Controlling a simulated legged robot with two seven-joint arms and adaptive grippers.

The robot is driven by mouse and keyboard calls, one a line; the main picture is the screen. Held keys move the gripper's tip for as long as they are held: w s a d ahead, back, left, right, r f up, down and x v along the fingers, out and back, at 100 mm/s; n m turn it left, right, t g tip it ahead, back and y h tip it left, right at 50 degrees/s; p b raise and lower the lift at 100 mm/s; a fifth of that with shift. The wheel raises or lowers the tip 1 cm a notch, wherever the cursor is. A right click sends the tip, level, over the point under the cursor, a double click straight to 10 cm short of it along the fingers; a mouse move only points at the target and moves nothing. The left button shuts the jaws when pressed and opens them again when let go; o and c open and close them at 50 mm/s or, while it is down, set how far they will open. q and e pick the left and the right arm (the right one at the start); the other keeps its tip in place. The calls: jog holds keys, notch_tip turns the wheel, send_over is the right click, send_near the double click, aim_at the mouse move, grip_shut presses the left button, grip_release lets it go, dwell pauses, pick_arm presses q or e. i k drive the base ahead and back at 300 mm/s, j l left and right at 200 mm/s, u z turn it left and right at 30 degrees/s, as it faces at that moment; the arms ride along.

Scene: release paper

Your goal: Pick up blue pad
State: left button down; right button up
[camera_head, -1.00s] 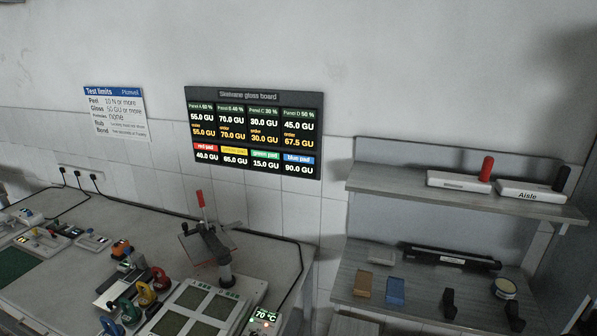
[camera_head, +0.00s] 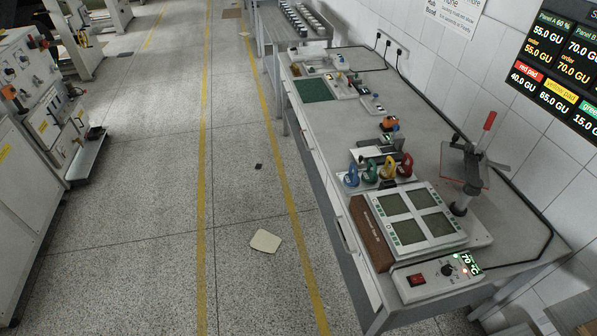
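A blue ring-shaped piece (camera_head: 351,176), which looks like the blue pad, stands at the left end of a short row on the workbench (camera_head: 425,112). Beside it to the right are a similar green piece (camera_head: 370,171), a yellow one (camera_head: 388,167) and a red one (camera_head: 405,164). The row sits just behind a white panel with four dark screens (camera_head: 403,222). Neither of my grippers is in view.
A press with a red handle (camera_head: 487,121) stands right of the row. A control box (camera_head: 437,275) reading 70 °C is at the bench's near end. A pale sheet (camera_head: 265,241) lies on the floor. A machine (camera_head: 38,125) stands at left; the aisle between is mostly clear.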

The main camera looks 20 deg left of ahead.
aim_at(351, 180)
jog(key=u, duration=0.35)
jog(key=z, duration=0.4)
jog(key=i+j+z, duration=0.15)
jog(key=j+z, duration=0.15)
jog(key=z, duration=0.15)
jog(key=i+j+z, duration=0.1)
jog(key=j+z, duration=0.3)
jog(key=i+j+z, duration=0.1)
jog(key=j+z, duration=0.2)
jog(key=z, duration=0.15)
